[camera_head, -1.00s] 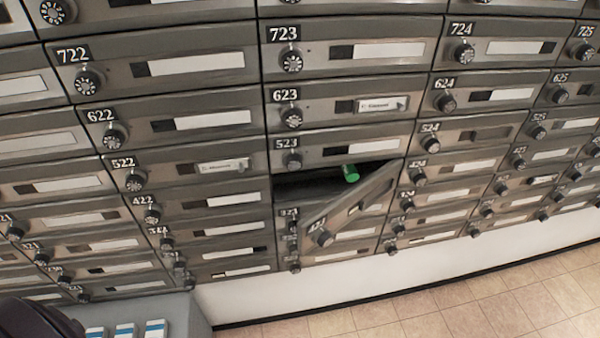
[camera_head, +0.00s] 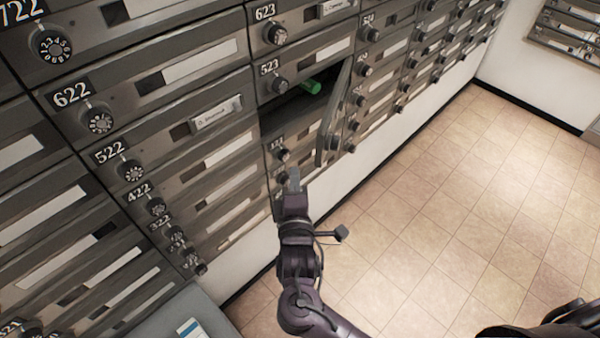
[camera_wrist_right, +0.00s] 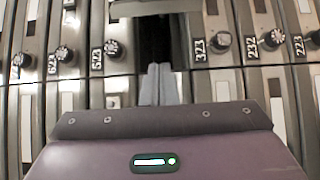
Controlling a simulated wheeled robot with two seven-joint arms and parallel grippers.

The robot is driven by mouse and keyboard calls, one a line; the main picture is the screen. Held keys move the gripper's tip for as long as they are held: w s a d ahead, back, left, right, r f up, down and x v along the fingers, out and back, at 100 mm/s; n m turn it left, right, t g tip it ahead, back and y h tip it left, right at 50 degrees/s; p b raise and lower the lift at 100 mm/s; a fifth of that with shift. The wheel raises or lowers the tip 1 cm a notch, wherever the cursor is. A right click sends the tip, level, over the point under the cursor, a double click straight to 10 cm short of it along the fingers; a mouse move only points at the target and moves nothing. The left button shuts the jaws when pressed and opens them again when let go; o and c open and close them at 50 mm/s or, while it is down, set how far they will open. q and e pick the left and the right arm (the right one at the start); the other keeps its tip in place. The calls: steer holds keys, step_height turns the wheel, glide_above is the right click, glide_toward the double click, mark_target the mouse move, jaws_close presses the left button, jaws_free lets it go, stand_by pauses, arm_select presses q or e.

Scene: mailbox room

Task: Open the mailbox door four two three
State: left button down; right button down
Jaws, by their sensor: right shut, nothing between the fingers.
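The mailbox door four two three (camera_head: 335,112) stands swung outward from the wall, hinged at its right side, below the 523 box (camera_head: 285,78) in the head view. Its compartment is open and dark, and a green object (camera_head: 312,86) shows inside. The number on the open door cannot be read. My right gripper (camera_head: 294,180) is shut and empty, in front of the column just below and left of the open door. In the right wrist view my right fingers (camera_wrist_right: 160,84) are together, pointing at the dark opening (camera_wrist_right: 155,40) between 523 and 323. My left gripper is not in view.
Mailbox rows with dial knobs (camera_head: 100,120) fill the left and middle. A grey surface (camera_head: 175,315) with a blue-and-white item (camera_head: 195,332) is at lower left. Tiled floor (camera_head: 430,230) is clear at right. Another mailbox bank (camera_head: 570,30) stands far right.

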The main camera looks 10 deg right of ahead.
steer(key=w+d+p, duration=0.2)
steer(key=w, duration=0.7)
steer(key=s+d+p, duration=0.1)
steer(key=s+d, duration=0.1)
steer(key=d, duration=0.1)
steer(key=shift+s, duration=0.25)
steer(key=shift+a, duration=0.1)
